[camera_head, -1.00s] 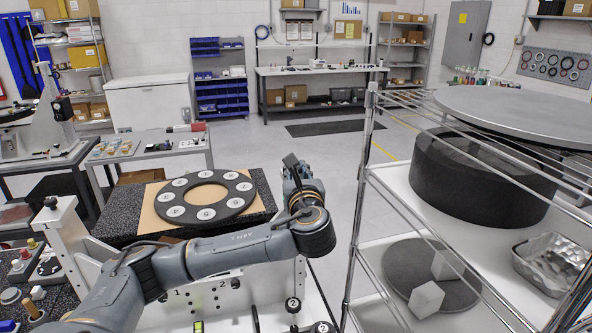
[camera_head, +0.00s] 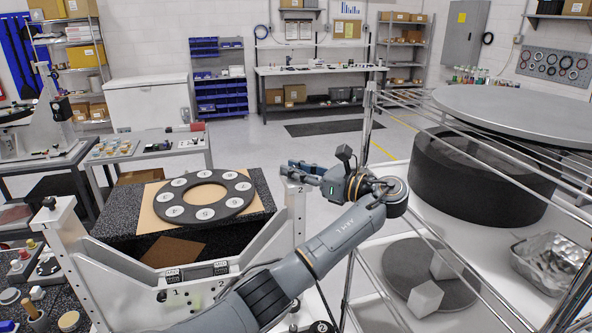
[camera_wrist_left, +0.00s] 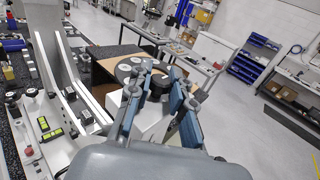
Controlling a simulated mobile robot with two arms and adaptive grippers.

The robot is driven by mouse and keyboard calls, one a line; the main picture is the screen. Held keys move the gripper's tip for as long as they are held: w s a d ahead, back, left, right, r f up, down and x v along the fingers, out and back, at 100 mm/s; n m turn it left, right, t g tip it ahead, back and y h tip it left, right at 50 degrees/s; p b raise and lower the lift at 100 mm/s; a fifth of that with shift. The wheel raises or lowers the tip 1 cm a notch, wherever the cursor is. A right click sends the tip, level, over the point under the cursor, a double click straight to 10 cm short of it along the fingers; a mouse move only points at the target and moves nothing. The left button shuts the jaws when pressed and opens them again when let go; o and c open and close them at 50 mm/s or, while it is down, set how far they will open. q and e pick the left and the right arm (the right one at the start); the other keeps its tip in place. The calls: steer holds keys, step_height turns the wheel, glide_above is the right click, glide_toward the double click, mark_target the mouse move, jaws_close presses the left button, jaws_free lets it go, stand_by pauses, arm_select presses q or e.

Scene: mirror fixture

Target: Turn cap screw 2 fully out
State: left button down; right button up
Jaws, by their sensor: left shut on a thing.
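The white fixture's right post, marked 2 (camera_head: 296,208), stands upright right of the ring plate. My left gripper (camera_head: 296,170) reaches in from the right, with its fingers at the top of this post. In the left wrist view the fingers (camera_wrist_left: 160,78) stand on both sides of the white post top. The left post (camera_head: 60,232) carries a black knob (camera_head: 49,202) on its top. My right gripper is not in view.
A dark ring plate with white discs (camera_head: 204,195) lies on a black speckled table behind the fixture. A wire rack (camera_head: 362,165) stands close on the right, holding a large black drum (camera_head: 480,178) and a metal tray (camera_head: 552,262).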

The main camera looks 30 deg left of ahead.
arm_select(q)
steer(key=shift+r+n+g, duration=0.15)
steer(key=shift+n+g, duration=0.45)
steer(key=shift+g, duration=0.3)
steer(key=shift+r+n+g, duration=0.1)
steer(key=shift+n+g, duration=0.2)
steer(key=c, duration=1.2)
jaws_free()
steer(key=shift+a, duration=0.1)
steer(key=shift+o, duration=0.2)
steer(key=shift+f, duration=0.2)
steer(key=w+d, duration=0.2)
steer(key=d, duration=0.9)
steer(key=shift+d, duration=0.35)
steer(key=shift+d, duration=0.1)
